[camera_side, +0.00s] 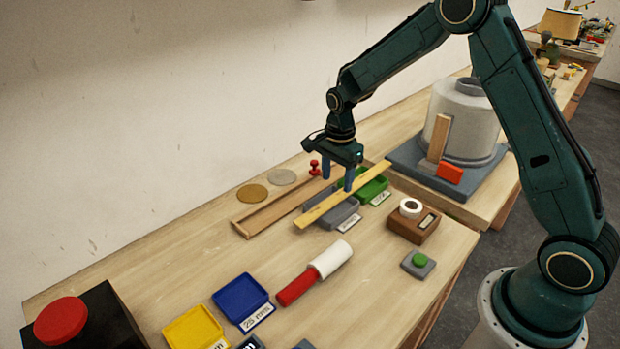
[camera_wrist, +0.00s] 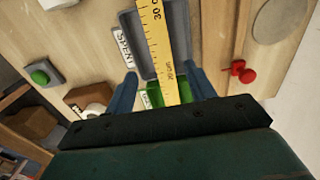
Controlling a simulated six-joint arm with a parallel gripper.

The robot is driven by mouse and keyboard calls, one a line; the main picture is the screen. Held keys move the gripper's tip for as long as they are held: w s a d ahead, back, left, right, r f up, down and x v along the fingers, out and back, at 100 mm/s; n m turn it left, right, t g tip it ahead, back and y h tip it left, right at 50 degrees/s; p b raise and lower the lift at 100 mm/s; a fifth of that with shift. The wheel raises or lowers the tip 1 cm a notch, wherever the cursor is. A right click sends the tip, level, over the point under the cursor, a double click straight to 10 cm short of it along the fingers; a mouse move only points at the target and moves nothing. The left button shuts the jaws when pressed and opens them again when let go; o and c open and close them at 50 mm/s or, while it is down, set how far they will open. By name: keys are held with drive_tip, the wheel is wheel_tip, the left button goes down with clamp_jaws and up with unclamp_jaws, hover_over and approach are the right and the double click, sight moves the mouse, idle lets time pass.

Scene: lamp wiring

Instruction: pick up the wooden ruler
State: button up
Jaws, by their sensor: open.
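The wooden ruler (camera_side: 328,203) is a long yellow strip in the side view. It lies across the grey tray (camera_side: 345,216) and the green tray (camera_side: 374,188). In the wrist view the ruler (camera_wrist: 158,45) shows its printed marks and runs down between my fingers. My gripper (camera_side: 338,180) points down over the ruler with its fingers apart. In the wrist view the blue fingers of my gripper (camera_wrist: 163,88) stand open on either side of the ruler, with nothing clamped. The ruler's near end is hidden behind the gripper body there.
A wooden channel (camera_side: 262,215) lies left of the ruler. A red peg (camera_side: 314,168) and two discs (camera_side: 252,193) are behind it. A brown box with a white roll (camera_side: 411,208) stands to the right. A red-and-white cylinder (camera_side: 315,272) lies in front.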

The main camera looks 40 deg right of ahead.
sight(335, 199)
drive_tip(key=shift+w+f, duration=0.15)
drive_tip(key=shift+f, duration=2.45)
drive_tip(key=c, duration=1.1)
